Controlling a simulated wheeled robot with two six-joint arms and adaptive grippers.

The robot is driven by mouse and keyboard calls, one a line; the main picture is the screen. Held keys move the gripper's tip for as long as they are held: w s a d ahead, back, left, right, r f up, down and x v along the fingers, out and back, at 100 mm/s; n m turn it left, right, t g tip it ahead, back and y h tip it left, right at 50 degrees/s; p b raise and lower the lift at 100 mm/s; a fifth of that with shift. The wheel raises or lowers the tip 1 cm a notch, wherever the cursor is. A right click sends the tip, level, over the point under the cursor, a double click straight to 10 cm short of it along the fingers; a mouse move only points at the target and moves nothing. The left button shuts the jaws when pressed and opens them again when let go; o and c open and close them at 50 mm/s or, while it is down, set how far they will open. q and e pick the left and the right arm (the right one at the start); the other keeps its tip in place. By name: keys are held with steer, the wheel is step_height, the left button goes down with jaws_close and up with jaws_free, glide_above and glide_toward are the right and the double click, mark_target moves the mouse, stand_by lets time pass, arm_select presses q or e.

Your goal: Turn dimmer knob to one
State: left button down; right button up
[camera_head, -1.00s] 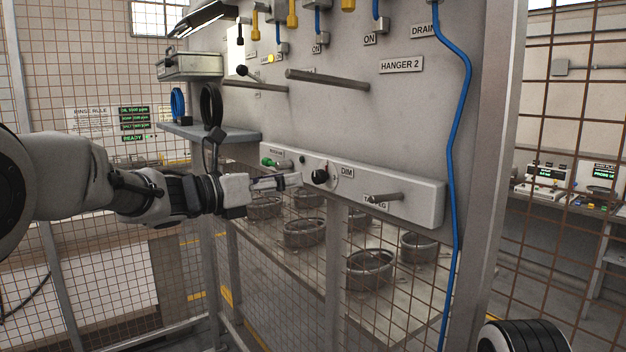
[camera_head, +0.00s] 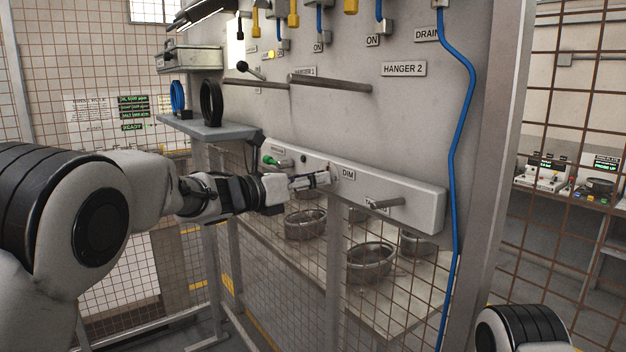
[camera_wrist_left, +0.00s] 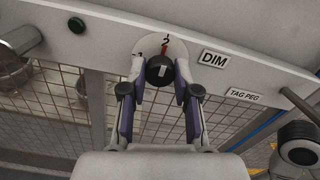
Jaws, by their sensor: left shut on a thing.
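The dimmer knob (camera_wrist_left: 160,69) is black and round with a pale mark on its front. It sits on a light round dial plate on the grey panel strip, left of the DIM label (camera_wrist_left: 214,59). A red line shows just above the knob, beside small dark marks too small to read surely. My left gripper (camera_wrist_left: 160,76) has one finger on each side of the knob and is shut on it. In the head view my left gripper (camera_head: 326,178) reaches the strip beside the DIM label (camera_head: 348,175) and hides the knob. My right gripper is not in view.
A green button (camera_head: 269,160) is left of the dial. A tag peg (camera_head: 385,203) juts out at the right. Hanger rods (camera_head: 330,83) stick out above. A blue hose (camera_head: 462,150) hangs at the right. Wire mesh lies below the strip.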

arm_select(q)
steer(key=shift+n, duration=0.3)
steer(key=n+p, duration=0.4)
steer(key=n, duration=1.3)
steer(key=shift+r, duration=0.15)
steer(key=shift+n, duration=0.3)
stand_by(0.3)
steer(key=c, duration=0.9)
jaws_free()
steer(key=shift+c, duration=0.2)
steer(key=shift+o, duration=0.4)
